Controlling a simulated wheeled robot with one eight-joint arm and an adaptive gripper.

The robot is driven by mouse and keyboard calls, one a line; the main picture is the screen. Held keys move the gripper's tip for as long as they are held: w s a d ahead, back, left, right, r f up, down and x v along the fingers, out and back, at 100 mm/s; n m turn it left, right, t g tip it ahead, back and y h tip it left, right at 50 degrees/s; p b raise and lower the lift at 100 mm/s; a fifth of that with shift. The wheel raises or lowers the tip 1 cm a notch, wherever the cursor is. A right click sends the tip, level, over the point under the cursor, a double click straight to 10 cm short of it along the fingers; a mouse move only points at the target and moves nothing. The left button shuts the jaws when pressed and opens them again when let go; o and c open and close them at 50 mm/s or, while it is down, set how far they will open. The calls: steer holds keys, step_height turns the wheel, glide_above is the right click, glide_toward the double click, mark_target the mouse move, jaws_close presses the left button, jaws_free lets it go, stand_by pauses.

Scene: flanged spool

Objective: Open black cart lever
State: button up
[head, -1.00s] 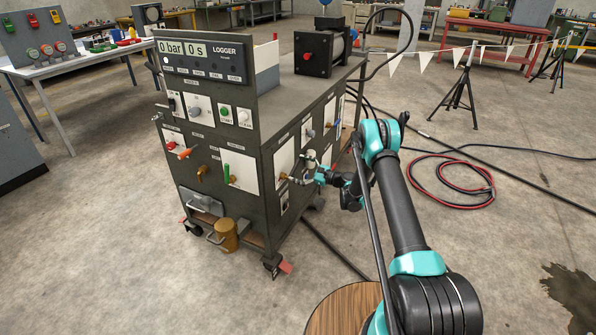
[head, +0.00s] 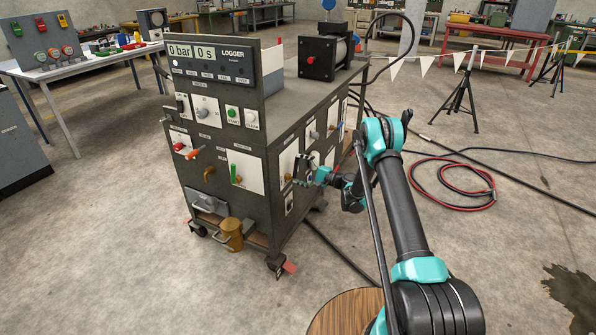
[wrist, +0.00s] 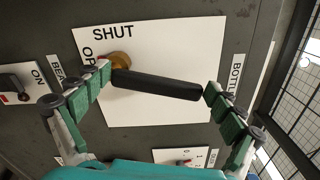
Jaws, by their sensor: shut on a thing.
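The black lever (wrist: 160,85) shows in the wrist view on a white plate on the dark cart side panel. Its brass hub (wrist: 121,61) is at its left end, and the bar runs right and slightly down. "SHUT" is printed above the hub, and "OP..." beside it is partly covered by a finger. My gripper (wrist: 158,79) is shut on the lever lengthwise: one green-padded finger is by the hub, the other at the free end. In the head view my gripper (head: 302,170) is at the cart's right side, and the lever is hard to make out.
The dark cart (head: 226,135) carries other controls, including a green lever (head: 235,173) and an orange handle (head: 193,152) on its front. In the wrist view a switch plate (wrist: 20,88) is left of the white plate. A red hose coil (head: 466,182) lies on the open floor to the right.

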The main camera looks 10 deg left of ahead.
steer(key=shift+s+a+n, duration=0.1)
steer(key=shift+s+n, duration=0.15)
steer(key=shift+n, duration=0.25)
steer(key=shift+s, duration=0.1)
steer(key=o, duration=1.3)
steer(key=shift+o, duration=0.2)
steer(key=v, duration=1.2)
steer(key=shift+r, duration=0.1)
